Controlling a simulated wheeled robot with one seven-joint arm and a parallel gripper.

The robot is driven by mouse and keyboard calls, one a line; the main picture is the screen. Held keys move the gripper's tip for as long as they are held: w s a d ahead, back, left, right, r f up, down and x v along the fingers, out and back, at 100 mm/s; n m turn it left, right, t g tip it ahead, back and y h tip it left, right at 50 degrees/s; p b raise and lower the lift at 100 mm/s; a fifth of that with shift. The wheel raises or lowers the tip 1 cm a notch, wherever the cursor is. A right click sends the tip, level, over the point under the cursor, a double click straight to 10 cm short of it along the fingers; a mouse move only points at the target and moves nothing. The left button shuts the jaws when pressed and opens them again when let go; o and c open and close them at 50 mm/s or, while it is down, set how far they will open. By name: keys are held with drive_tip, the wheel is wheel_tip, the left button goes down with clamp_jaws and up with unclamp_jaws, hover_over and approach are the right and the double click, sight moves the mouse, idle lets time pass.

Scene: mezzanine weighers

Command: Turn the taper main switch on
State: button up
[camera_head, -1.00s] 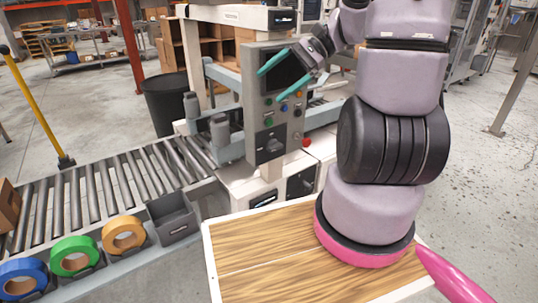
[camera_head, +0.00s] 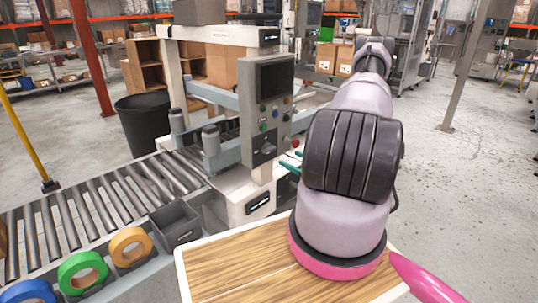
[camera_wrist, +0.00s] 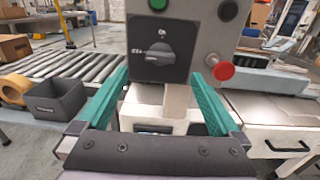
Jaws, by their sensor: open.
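The taper's main switch is a dark rotary knob (camera_wrist: 157,52) on a black plate low on the grey control panel (camera_head: 272,110). In the wrist view its grip lies roughly level, towards the left-hand label that seems to read OFF; ON is marked above. The switch also shows in the head view (camera_head: 265,149). My gripper (camera_wrist: 160,76) is open and empty, its teal fingers either side of and below the switch plate, apart from the knob. In the head view the teal fingertips (camera_head: 290,163) show just right of the panel's lower edge; my arm hides the rest.
A red mushroom button (camera_wrist: 223,70) sticks out right of the switch, near my right finger. A green button (camera_wrist: 158,5) is above the switch. A roller conveyor (camera_head: 90,210), grey bin (camera_head: 176,225) and tape rolls (camera_head: 82,272) are at left.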

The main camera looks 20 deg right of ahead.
sight(272, 150)
drive_tip(key=x, duration=1)
drive_tip(key=shift+w+f, duration=0.2)
drive_tip(key=shift+w, duration=0.15)
drive_tip(key=c, duration=1.3)
